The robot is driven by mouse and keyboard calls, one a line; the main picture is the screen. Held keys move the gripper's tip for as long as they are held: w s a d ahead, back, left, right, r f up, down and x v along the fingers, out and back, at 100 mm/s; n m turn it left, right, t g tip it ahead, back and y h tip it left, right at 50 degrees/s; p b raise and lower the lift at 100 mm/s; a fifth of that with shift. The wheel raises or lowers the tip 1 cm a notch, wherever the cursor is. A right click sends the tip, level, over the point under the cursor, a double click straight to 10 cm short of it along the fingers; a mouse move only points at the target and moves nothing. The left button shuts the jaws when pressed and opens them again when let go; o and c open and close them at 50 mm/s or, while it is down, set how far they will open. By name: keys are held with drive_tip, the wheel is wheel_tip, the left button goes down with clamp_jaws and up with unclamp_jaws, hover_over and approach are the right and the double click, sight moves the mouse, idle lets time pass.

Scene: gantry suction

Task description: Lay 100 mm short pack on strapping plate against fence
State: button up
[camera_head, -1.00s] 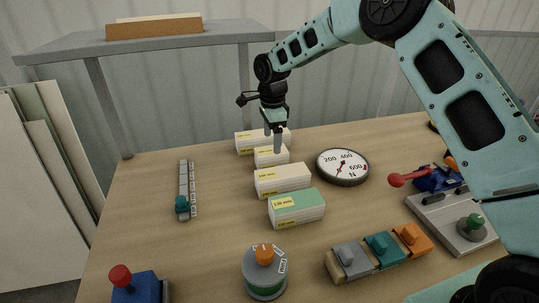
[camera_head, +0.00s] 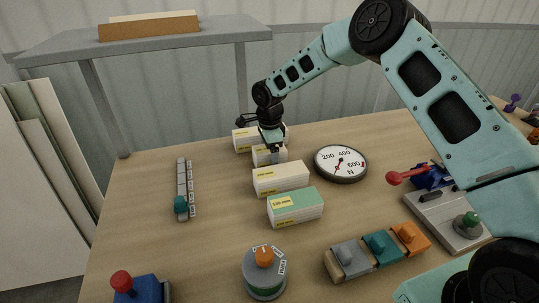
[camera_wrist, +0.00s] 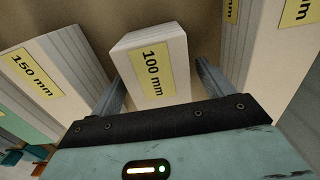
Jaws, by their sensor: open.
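The 100 mm short pack (camera_wrist: 155,67) is a small white block with a yellow label, standing in a row of packs on the table. In the head view the pack (camera_head: 264,157) is partly covered by my gripper (camera_head: 272,149). In the wrist view my gripper (camera_wrist: 160,92) is open, with one finger on each side of the pack and gaps showing beside it. I cannot pick out the strapping plate or its fence with certainty.
A 150 mm pack (camera_head: 281,179) and a green-topped pack (camera_head: 295,206) stand in front, and another long pack (camera_head: 243,140) stands behind. A round dial (camera_head: 340,163) is to the right. A grey base with a green knob (camera_head: 447,217) and a red-handled lever (camera_head: 408,175) are further right.

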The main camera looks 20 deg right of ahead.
drive_tip(key=c, duration=1.2)
drive_tip(key=shift+r, duration=0.1)
